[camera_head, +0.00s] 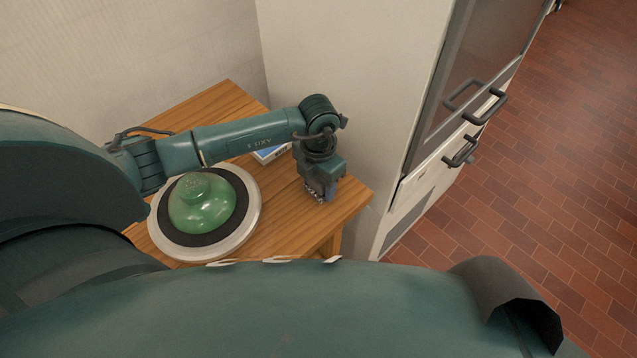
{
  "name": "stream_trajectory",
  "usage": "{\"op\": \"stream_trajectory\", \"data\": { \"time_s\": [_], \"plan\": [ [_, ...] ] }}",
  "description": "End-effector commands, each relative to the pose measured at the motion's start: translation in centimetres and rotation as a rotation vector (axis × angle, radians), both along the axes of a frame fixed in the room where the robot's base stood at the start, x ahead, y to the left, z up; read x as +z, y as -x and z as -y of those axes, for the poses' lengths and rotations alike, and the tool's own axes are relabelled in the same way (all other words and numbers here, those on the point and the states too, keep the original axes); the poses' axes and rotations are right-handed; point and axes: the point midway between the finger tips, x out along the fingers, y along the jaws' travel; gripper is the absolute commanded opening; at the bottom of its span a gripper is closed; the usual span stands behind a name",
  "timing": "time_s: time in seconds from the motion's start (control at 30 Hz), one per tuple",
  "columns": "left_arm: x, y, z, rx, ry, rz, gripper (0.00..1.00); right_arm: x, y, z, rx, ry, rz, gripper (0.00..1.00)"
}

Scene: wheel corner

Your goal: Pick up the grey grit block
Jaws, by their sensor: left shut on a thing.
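My left gripper (318,196) points down at the right part of the wooden table (355,197), close to its right edge. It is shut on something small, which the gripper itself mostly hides. I cannot make out the colour or shape of what it holds, so I cannot confirm by sight that it is the grey grit block. No other grey block shows on the table. My right gripper does not show.
A grey wheel (250,226) with a black disc and a green rounded dome (203,205) takes up the table's left front. A small blue and white box (270,154) lies behind my left forearm. A pale cabinet (345,60) with dark handles stands behind and to the right.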

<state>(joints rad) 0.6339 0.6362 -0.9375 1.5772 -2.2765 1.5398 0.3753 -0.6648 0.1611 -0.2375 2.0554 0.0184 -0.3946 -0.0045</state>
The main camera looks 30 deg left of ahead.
Motion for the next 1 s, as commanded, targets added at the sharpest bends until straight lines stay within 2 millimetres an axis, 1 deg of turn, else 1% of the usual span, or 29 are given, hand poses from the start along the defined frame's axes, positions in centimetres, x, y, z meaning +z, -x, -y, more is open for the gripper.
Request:
{"op": "stream_trajectory", "data": {
  "time_s": [0.17,0.27,0.37,0.6,0.7,0.83,1.0],
  "plan": [
    [0.1,0.0,0.0,0.0,0.0,0.001,0.28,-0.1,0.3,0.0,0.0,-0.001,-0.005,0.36],
    [0.6,-0.1,0.0,0.0,0.0,0.003,0.28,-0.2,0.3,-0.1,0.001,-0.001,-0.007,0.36],
    [1.9,-0.2,0.0,0.0,0.001,0.005,0.28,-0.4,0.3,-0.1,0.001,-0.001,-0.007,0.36],
    [6.8,-0.2,0.0,-0.001,0.0,0.006,0.28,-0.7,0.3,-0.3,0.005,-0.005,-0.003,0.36],
    [8.4,-0.1,0.0,-0.001,0.001,0.005,0.28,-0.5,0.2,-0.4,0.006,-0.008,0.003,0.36],
    [9.7,-0.1,0.0,0.0,0.001,0.002,0.28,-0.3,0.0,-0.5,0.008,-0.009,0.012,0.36],
    [10.1,0.0,0.0,0.0,0.0,0.001,0.28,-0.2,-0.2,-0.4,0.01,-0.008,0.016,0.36]
  ]
}}
